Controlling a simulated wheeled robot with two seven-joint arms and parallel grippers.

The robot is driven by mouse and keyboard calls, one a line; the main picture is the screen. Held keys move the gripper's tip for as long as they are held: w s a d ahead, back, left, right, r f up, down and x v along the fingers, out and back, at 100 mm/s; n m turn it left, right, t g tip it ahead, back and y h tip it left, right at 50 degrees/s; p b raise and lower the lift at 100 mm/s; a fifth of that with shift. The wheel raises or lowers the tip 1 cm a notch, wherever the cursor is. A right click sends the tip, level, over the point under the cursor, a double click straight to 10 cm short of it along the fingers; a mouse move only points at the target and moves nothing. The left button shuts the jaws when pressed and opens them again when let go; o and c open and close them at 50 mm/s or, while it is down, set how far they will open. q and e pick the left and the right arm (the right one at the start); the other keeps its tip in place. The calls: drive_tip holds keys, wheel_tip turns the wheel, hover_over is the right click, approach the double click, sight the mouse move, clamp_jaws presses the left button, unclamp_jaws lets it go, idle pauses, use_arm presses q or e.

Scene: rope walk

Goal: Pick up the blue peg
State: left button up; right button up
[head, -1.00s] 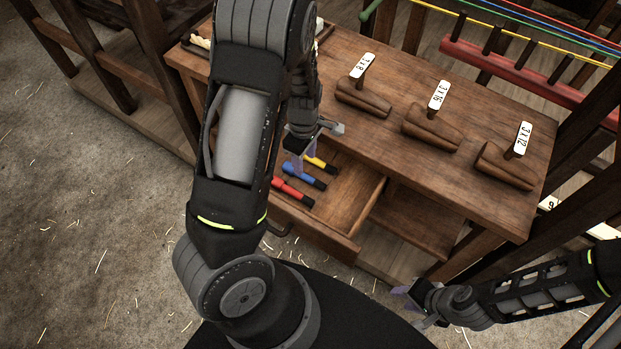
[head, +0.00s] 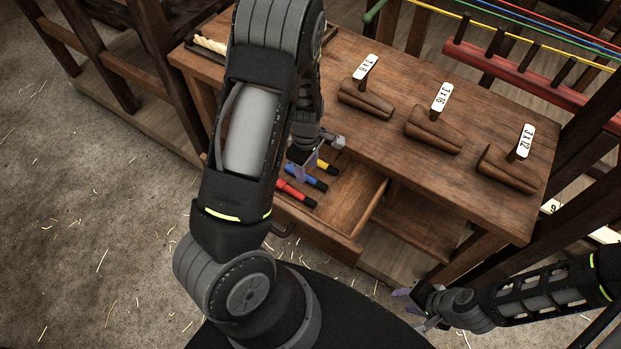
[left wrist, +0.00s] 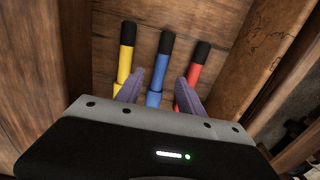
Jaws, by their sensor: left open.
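The blue peg (left wrist: 154,98) lies in the open drawer (head: 347,203), between a yellow peg (left wrist: 124,68) and a red peg (left wrist: 191,85). All have black ends. It also shows in the head view (head: 309,178), partly hidden by my left arm. My left gripper (left wrist: 158,84) is open above the drawer, its purple fingers on either side of the blue peg in the left wrist view; I cannot tell how high above it they are. In the head view the left gripper (head: 306,173) is partly covered by its wrist. My right gripper (head: 408,305) is off to the lower right, away from the drawer.
The wooden bench top (head: 400,98) above the drawer holds several wooden tools with white labels, such as one marked 3 x 16 (head: 434,128). A rack with a red bar (head: 530,75) and coloured cords stands behind. The drawer's right part is empty.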

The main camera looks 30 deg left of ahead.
sight(307, 176)
use_arm(q)
wheel_tip(307, 176, down, 4)
drive_tip(key=shift+r, duration=0.15)
drive_tip(key=shift+c, duration=0.4)
clamp_jaws()
idle(0.4)
idle(0.4)
